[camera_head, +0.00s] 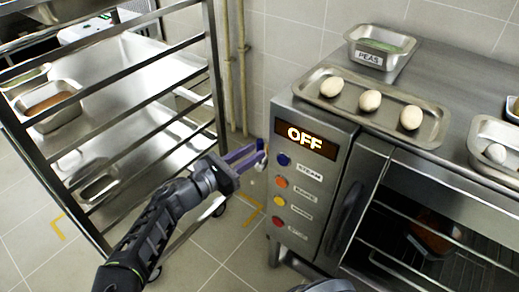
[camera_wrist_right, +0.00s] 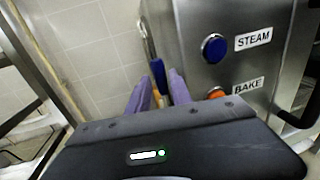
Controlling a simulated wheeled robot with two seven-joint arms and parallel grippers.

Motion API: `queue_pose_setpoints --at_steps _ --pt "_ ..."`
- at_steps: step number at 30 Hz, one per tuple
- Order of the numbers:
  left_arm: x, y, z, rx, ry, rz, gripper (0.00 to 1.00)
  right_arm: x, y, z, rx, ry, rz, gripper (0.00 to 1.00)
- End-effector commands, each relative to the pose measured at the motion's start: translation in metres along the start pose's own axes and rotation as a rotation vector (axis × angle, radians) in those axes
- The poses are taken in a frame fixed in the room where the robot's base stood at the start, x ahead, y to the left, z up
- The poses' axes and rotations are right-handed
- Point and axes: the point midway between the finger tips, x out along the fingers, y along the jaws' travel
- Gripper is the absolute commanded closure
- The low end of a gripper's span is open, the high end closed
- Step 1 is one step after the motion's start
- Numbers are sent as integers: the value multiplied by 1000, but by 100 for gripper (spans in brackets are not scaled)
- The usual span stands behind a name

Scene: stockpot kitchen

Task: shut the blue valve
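In the head view my right gripper (camera_head: 254,156) is at the left side of the oven, its purple fingers pointing toward the gap by the wall. In the right wrist view a narrow blue piece (camera_wrist_right: 157,72), which looks like the blue valve's handle, shows between the fingertips of the right gripper (camera_wrist_right: 160,80). The fingers stand apart, with a gap on either side of the blue piece. I cannot tell how far it reaches between them. In the head view the fingers largely hide the valve. My left gripper is not in view.
The steel oven (camera_head: 315,200) stands close on the right, with a lit OFF display (camera_head: 305,140) and a blue STEAM button (camera_head: 283,160). A metal rack (camera_head: 215,75) with trays stands left. Pipes (camera_head: 235,70) run up the wall between them.

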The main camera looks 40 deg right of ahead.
Motion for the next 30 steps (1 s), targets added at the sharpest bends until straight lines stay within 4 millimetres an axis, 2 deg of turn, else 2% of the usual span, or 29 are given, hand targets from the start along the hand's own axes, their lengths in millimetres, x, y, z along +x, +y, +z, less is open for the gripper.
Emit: queue_pose_setpoints --at_steps 3,6,16,26,30 --pt "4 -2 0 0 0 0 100 18 -1 -1 1 -1 -3 74" --pt "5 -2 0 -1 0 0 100 28 0 -1 0 0 -2 74" --pt "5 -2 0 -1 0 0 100 32 0 0 0 1 0 74" --pt "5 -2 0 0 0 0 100 32 0 0 1 1 0 100" --pt "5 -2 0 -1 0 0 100 32 0 0 1 1 0 100"
